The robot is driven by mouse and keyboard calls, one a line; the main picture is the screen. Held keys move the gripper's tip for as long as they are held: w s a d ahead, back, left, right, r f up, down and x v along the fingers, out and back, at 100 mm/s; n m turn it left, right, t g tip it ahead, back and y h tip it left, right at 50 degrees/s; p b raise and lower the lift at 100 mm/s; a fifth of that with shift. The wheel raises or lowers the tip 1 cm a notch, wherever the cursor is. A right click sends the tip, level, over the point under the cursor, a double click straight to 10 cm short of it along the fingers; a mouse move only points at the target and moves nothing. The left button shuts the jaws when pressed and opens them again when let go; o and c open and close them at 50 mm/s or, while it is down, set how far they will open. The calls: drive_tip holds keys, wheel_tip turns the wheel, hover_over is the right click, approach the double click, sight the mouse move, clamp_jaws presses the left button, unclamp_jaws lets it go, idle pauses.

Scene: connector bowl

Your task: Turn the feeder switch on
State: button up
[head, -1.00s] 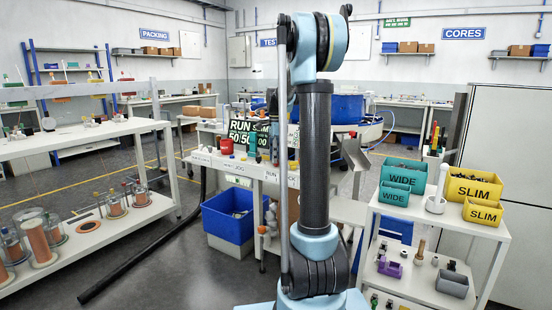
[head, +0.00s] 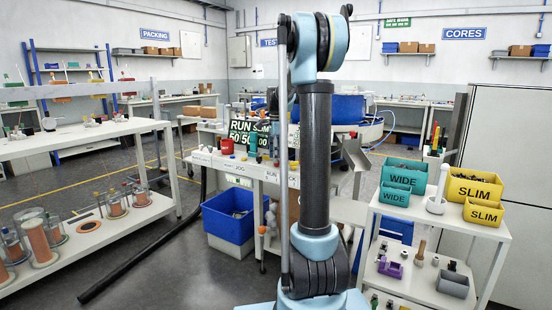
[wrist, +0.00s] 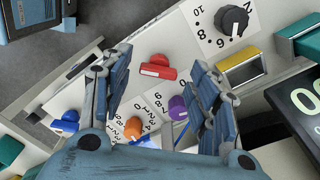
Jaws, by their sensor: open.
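In the wrist view my gripper (wrist: 160,85) is open, its two blue-grey fingers spread above a white control panel (wrist: 190,45). A red switch with a pale front edge (wrist: 157,68) shows between the fingers, and nothing is held. A purple knob (wrist: 178,107) and an orange knob (wrist: 133,128) with number scales lie nearer the palm. A black dial (wrist: 233,20) and a yellow-framed rocker (wrist: 243,68) lie right of the fingers. A blue knob (wrist: 65,122) is at the left. No label here tells which one is the feeder switch. The head view does not show the fingers clearly.
A blue feeder bowl (head: 345,108) is behind my arm. A blue bin (head: 228,215) stands under the bench. A cart with green WIDE bins (head: 400,180) and yellow SLIM bins (head: 473,188) is at right.

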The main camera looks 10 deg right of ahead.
wheel_tip(320, 180, up, 12)
drive_tip(key=shift+f, duration=0.2)
idle(0.4)
drive_tip(key=s+a+f+n+t, duration=0.1)
drive_tip(key=s+f+n, duration=0.3)
drive_tip(key=s, duration=0.7)
drive_tip(key=s+f+n, duration=0.4)
drive_tip(key=s+n, duration=0.1)
drive_tip(key=s, duration=0.6)
drive_tip(key=s+f+n+t, duration=0.1)
drive_tip(key=s+f+n, duration=0.7)
drive_tip(key=s+f, duration=1)
drive_tip(key=shift+s+a+f+n, duration=0.3)
drive_tip(key=shift+s+f, duration=0.1)
drive_tip(key=shift+f, duration=0.1)
